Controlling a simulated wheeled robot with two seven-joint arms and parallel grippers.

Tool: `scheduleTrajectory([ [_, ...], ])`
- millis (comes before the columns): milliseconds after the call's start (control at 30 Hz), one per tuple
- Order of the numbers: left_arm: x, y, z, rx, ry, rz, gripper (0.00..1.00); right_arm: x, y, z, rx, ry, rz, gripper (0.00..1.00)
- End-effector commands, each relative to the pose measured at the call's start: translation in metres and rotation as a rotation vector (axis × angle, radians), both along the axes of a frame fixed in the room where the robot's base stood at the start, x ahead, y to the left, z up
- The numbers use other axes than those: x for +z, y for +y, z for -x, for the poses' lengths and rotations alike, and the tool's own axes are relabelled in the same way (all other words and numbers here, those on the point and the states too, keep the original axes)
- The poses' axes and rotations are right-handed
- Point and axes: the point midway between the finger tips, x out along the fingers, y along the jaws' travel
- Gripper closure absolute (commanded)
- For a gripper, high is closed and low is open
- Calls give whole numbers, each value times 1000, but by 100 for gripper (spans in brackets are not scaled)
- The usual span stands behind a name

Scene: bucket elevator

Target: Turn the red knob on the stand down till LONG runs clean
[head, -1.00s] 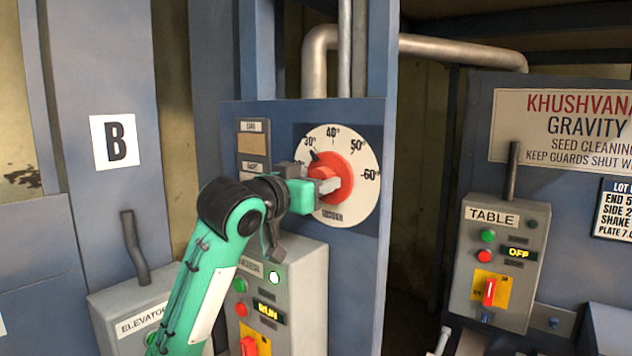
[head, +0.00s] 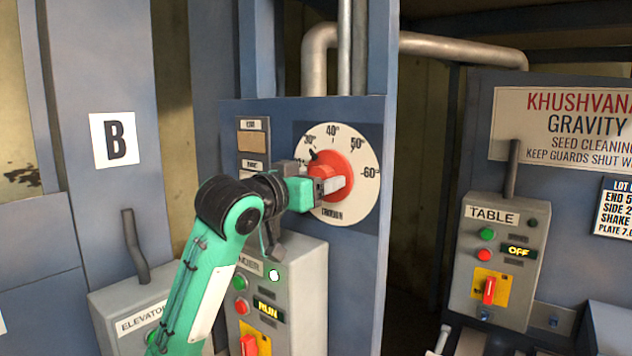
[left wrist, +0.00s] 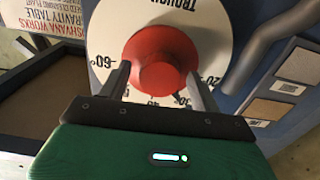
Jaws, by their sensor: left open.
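The red knob (head: 325,172) sits at the centre of a white round dial (head: 366,190) on the blue stand. A dark pointer on the knob stands close to the 30° mark. My left gripper (head: 332,186) is at the knob's front and hides part of it. In the left wrist view the knob (left wrist: 160,60) lies between the two open fingers of the left gripper (left wrist: 159,84). Whether either finger touches it cannot be told. My right gripper is not in view.
Two small labelled sample windows (head: 252,141) are left of the dial; their labels are hard to read. Below stands a grey control box (head: 305,290) showing RUN. The TABLE box (head: 500,250) at right shows OFF. A dark gap lies between stand and table.

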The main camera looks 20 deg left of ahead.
Motion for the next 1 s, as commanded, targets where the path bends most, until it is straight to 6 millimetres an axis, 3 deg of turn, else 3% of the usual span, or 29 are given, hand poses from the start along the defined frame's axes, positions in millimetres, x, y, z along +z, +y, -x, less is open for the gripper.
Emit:
scheduleTrajectory([
  [167,-4,9,24,1,-4,-3,36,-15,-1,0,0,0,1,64],
  [600,-2,41,111,2,-5,-1,36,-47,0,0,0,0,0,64],
  [800,-1,46,126,0,-2,0,36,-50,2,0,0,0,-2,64],
  [1000,0,46,127,0,-1,0,36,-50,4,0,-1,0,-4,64],
])
